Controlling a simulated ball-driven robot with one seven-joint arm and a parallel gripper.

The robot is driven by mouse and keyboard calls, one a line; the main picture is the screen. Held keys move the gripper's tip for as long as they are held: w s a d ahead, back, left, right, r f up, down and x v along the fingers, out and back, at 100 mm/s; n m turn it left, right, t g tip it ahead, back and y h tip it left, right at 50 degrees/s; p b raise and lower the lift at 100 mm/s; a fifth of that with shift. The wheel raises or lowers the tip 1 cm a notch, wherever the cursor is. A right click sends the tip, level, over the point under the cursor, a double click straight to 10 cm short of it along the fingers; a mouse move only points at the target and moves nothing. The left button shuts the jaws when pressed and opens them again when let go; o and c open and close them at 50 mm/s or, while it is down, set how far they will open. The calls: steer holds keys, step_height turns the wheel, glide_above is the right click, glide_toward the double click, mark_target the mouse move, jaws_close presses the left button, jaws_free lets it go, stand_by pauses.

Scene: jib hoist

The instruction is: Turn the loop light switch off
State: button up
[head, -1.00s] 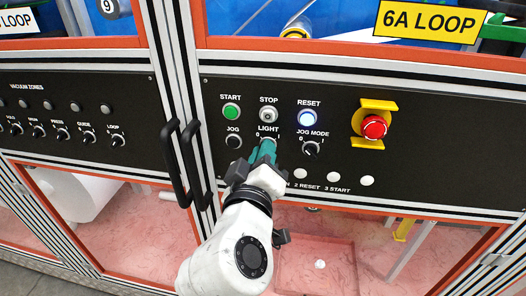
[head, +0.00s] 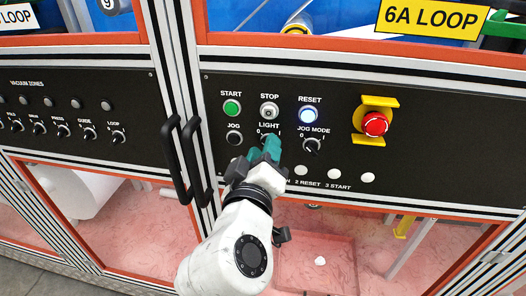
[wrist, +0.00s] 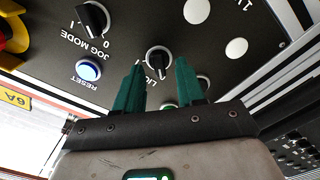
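The LIGHT switch is a black rotary knob marked 0 and 1 on the black panel. In the wrist view the knob (wrist: 158,60) shows between the two green fingertips, with a gap on each side. My gripper (wrist: 160,66) is open around it, and I cannot tell whether either finger touches it. In the head view my gripper (head: 268,149) reaches up to the panel below the LIGHT label (head: 269,126) and hides most of the knob. I cannot clearly tell which mark the knob points at.
Above are the green START (head: 232,108), STOP (head: 269,110) and lit RESET (head: 308,115) buttons. A red emergency stop (head: 375,124) is at the right. Black door handles (head: 184,160) stand out at the left.

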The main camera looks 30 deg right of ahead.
steer(key=b+v, duration=0.2)
steer(key=v, duration=0.8)
steer(key=shift+s+a, duration=0.15)
steer(key=shift+s, duration=0.05)
steer(key=s+d+f+g+y, duration=0.2)
steer(key=d+f+g, duration=0.3)
steer(key=f, duration=0.7)
steer(key=s+d+f+g+y, duration=0.2)
steer(key=d+f+g, duration=0.1)
steer(key=d+f, duration=0.65)
steer(key=s+f+m+g+y, duration=0.2)
steer(key=s+f+g+y, duration=0.3)
steer(key=s+f, duration=1.1)
steer(key=shift+s+d+f+m+g+y, duration=0.2)
steer(key=shift+s+f+m+g+y, duration=0.15)
steer(key=shift+y, duration=0.35)
